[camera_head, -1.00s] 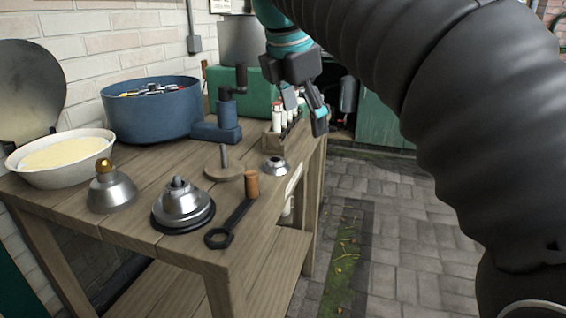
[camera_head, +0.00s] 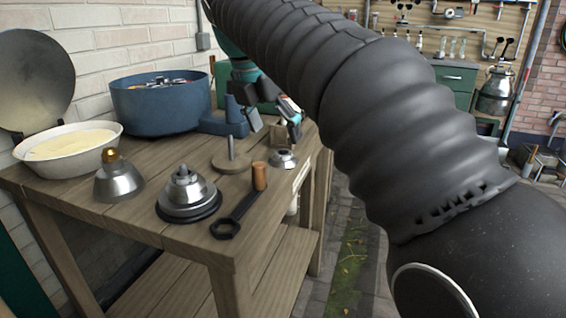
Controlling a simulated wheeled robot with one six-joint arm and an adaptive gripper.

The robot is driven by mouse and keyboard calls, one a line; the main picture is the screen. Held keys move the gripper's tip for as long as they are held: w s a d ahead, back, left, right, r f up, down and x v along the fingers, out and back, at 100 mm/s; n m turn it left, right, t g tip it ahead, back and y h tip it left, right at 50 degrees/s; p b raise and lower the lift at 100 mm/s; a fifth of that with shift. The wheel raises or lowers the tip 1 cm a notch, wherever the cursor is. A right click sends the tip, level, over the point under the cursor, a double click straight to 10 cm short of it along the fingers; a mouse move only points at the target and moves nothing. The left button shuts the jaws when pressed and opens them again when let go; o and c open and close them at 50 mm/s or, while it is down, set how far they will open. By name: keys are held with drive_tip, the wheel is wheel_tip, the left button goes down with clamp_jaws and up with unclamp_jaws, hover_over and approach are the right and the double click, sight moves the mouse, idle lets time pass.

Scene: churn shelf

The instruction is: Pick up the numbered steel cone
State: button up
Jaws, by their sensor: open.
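Several steel cone-shaped pieces stand on the wooden bench (camera_head: 60,195); no number is legible on any. One steel cone with a brass knob (camera_head: 118,183) stands at the left. A stepped steel cone stack (camera_head: 186,190) sits on a dark round base in the middle. A small, low steel cone with a dark top (camera_head: 283,159) sits toward the right edge. My gripper (camera_head: 273,122) is open, fingers pointing down, above and behind the small cone. Nothing shows between its fingers, and it looks apart from the cone.
A wooden disc with an upright peg (camera_head: 231,163) stands left of the small cone. A cream-filled bowl (camera_head: 72,155) and a blue tub (camera_head: 160,104) stand behind.

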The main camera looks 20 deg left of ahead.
sight(283, 157)
drive_tip(key=shift+w+b+x, duration=0.2)
drive_tip(key=shift+b+x, duration=0.65)
drive_tip(key=shift+x, duration=2.1)
drive_tip(key=shift+r, duration=0.15)
drive_tip(key=c, duration=1.4)
